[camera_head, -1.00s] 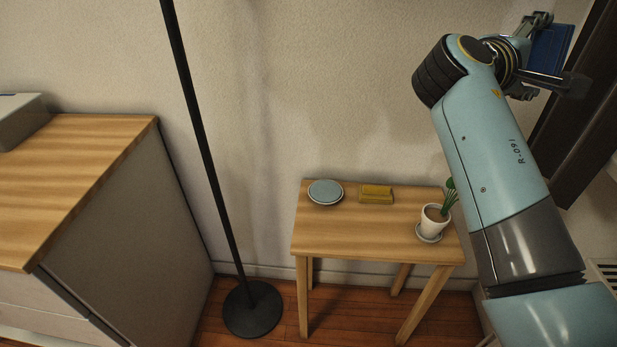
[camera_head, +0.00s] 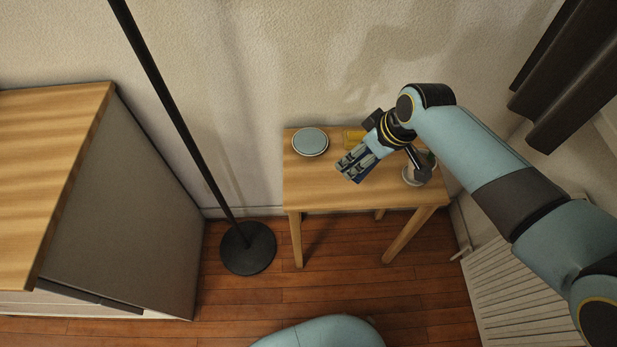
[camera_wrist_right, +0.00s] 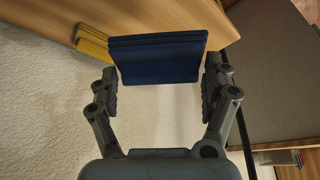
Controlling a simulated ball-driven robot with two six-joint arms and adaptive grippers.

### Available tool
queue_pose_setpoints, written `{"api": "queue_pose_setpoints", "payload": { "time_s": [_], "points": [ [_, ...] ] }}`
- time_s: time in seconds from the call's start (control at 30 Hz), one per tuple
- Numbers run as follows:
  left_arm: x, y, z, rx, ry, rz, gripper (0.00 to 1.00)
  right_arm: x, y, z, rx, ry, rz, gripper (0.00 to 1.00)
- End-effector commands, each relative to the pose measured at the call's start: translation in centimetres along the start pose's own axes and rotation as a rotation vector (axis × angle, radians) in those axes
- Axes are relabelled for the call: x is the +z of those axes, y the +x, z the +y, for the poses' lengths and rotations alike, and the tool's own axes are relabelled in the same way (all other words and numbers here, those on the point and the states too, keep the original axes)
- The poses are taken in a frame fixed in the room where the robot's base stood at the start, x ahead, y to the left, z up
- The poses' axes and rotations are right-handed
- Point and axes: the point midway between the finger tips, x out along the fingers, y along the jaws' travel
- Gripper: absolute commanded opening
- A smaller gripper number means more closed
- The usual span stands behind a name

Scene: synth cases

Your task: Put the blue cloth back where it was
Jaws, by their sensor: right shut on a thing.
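The folded blue cloth (camera_wrist_right: 158,62) sits between the two fingers of my right gripper (camera_wrist_right: 160,82) in the right wrist view. In the head view my right gripper (camera_head: 352,168) is shut on it over the small wooden table (camera_head: 310,190), and mostly hides it. A folded yellow cloth (camera_head: 352,138) lies at the table's back, partly behind the gripper; it also shows beside the blue cloth in the wrist view (camera_wrist_right: 92,42). I cannot tell whether the blue cloth touches the table. My left gripper is not in view.
A round blue-grey dish (camera_head: 310,141) is at the table's back left. A potted plant (camera_head: 416,174) stands at its right, partly hidden by my right arm. A black lamp stand (camera_head: 248,248) and a wood-topped cabinet (camera_head: 50,150) are left. A radiator (camera_head: 515,295) is right.

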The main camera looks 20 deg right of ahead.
Motion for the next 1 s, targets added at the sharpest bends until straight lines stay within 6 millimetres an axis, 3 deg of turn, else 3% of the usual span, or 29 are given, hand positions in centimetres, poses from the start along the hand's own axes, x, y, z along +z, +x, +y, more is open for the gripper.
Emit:
{"api": "queue_pose_setpoints", "payload": {
  "time_s": [0.3,0.5,0.77,1.0],
  "points": [
    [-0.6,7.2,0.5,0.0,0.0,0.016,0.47,-2.6,6.7,-4.9,-0.009,0.006,0.005,0.56],
    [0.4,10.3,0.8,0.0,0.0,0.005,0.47,-4.3,9.2,-7.1,-0.006,0.005,0.003,0.56],
    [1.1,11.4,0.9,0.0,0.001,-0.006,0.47,-4.9,9.8,-7.8,-0.004,0.004,0.001,0.56],
    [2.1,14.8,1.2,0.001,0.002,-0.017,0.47,-3.6,12.7,-7.8,-0.004,0.005,0.001,0.56]
  ]
}}
